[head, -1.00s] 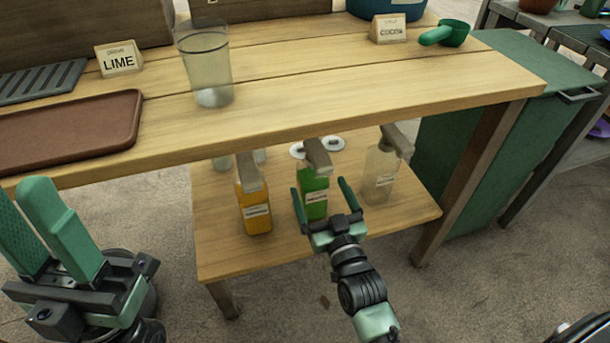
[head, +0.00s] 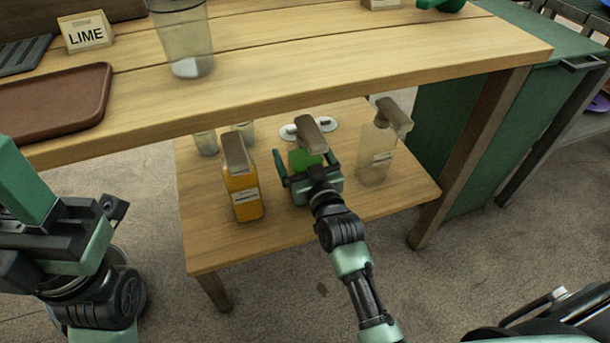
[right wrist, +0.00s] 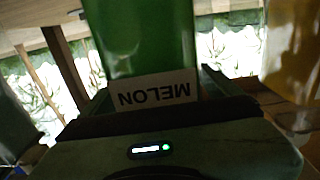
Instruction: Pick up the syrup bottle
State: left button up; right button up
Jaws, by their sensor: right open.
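The green syrup bottle (head: 302,158) with a grey-brown pump top stands on the lower shelf, partly hidden by my right gripper. In the right wrist view the green bottle (right wrist: 140,40) is close up, with an upside-down MELON label. My right gripper (head: 306,162) is open, with its fingers on either side of the bottle. An orange syrup bottle (head: 243,190) stands to the left and a clear, pale bottle (head: 374,158) to the right. My left gripper (head: 30,190) is at the left edge, away from the bottles, its fingertips cut off or unclear.
Glasses and white lids (head: 322,124) are behind the bottles. A table leg (head: 470,150) stands at right.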

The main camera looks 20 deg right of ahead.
jog(key=c, duration=2)
jog(key=shift+r, duration=0.15)
grip_shut()
jog(key=shift+r, duration=0.15)
